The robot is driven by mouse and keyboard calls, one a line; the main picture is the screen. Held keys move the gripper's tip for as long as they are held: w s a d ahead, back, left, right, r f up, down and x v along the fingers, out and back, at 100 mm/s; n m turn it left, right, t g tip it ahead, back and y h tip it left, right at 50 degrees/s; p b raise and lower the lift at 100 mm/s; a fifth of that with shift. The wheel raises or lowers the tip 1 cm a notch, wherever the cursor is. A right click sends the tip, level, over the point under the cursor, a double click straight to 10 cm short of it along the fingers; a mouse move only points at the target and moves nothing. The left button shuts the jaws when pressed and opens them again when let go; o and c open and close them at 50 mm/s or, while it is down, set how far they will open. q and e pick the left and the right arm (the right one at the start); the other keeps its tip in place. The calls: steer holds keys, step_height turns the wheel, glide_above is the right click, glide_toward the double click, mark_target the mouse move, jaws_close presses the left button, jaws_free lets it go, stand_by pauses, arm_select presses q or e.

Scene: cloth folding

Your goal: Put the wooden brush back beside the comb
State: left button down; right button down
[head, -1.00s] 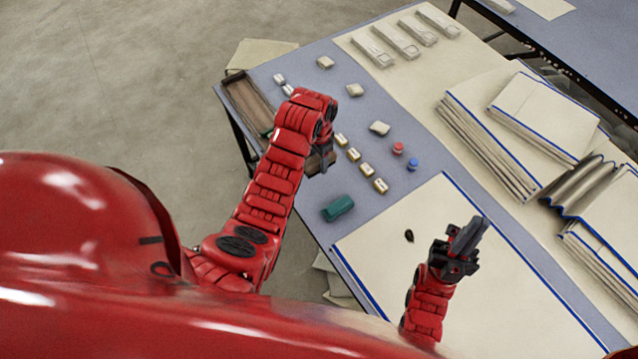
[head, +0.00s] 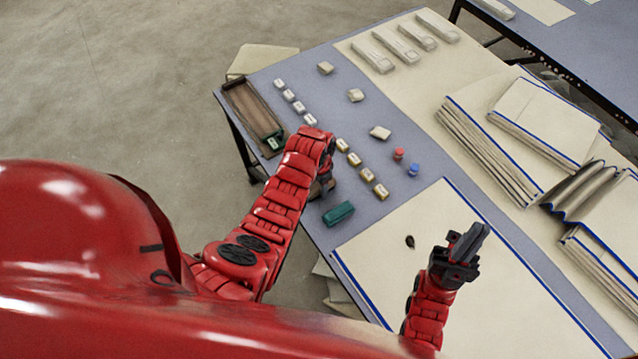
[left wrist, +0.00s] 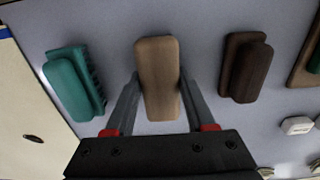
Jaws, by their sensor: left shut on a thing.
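The wooden brush (left wrist: 158,75), a tan rounded block, is between the fingers of my left gripper (left wrist: 160,95), which is shut on it. Whether it touches the table is unclear. A teal piece with teeth along one side (left wrist: 74,83), seemingly the comb, lies left of it with a gap; it also shows in the head view (head: 338,213). In the head view my left gripper (head: 325,188) is left of the yellowish blocks, and the arm mostly hides the brush. My right gripper (head: 469,242) appears shut and empty above the cream cloth (head: 400,265).
A dark brown two-layered piece (left wrist: 245,68) lies right of the brush. A brown tray (head: 243,98) holds a green item (head: 272,142). Small pale and yellowish blocks (head: 367,175), a red (head: 399,153) and a blue piece (head: 414,169) lie nearby. Folded cloths (head: 485,150) are stacked at right.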

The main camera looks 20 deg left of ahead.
arm_select(q)
steer(key=shift+f, duration=0.1)
steer(key=shift+c, duration=1.3)
jaws_free()
